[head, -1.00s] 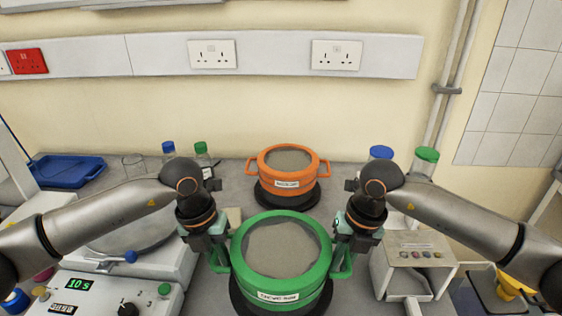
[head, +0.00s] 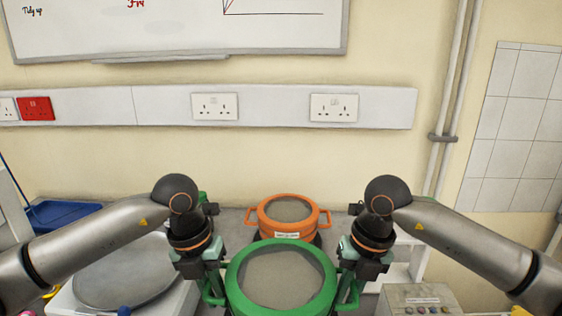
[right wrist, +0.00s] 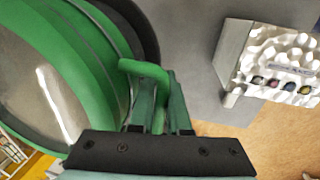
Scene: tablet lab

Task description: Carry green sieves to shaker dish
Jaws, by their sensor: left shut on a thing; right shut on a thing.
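A green sieve stack (head: 232,290) with a grey mesh top is in the lower middle of the head view. My left gripper (head: 213,288) is shut on its left handle, my right gripper (head: 349,288) on its right handle. In the right wrist view the right gripper (right wrist: 155,105) closes around the green handle (right wrist: 146,70) beside the sieve wall (right wrist: 90,50). The stack looks level; its lower part is cut off. The shaker dish (head: 125,280), a wide, empty grey round pan, is at the lower left, partly behind my left arm.
An orange sieve (head: 290,236) stands just behind the green stack. A box with coloured buttons (head: 415,296) is at the lower right; it also shows in the right wrist view (right wrist: 275,65). A blue tray (head: 62,214) is at the back left. The wall closes off the back.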

